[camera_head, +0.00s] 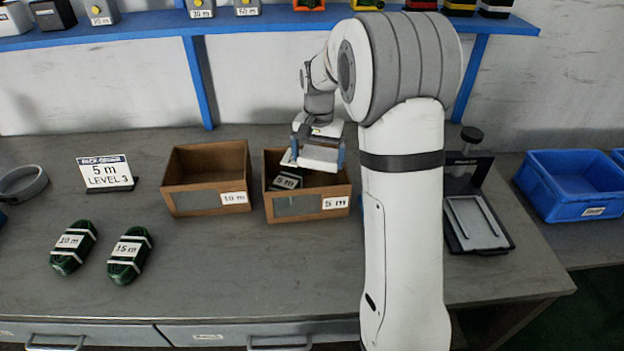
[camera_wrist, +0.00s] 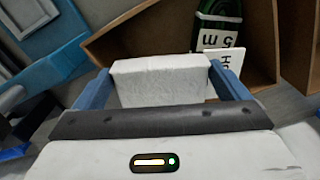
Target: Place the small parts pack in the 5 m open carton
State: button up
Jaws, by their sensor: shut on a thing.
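The small parts pack, a white block (camera_wrist: 160,82), is held between the blue fingers of my gripper (camera_wrist: 158,88). In the head view my gripper (camera_head: 319,157) is shut on the white pack (camera_head: 320,158) above the brown carton labelled 5 m (camera_head: 308,211). The carton is open at the top. Inside it lies a dark green bundle (camera_head: 286,182) with a 5 m label; the bundle (camera_wrist: 218,22) also shows in the wrist view beside a white printed card (camera_wrist: 227,66). Whether the pack touches the carton wall I cannot tell.
An open carton labelled 10 m (camera_head: 206,196) stands just left. Two green bundles (camera_head: 73,247) (camera_head: 129,256) lie at the front left. A 5 m LEVEL 3 sign (camera_head: 105,173) stands behind. A black press-like device (camera_head: 473,215) and a blue bin (camera_head: 572,186) are right. The front middle is clear.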

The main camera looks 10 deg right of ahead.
jog(key=shift+f, duration=3.5)
jog(key=shift+f+b, duration=0.4)
jog(key=shift+f, duration=0.1)
jog(key=o, duration=0.7)
jog(key=shift+r, duration=0.15)
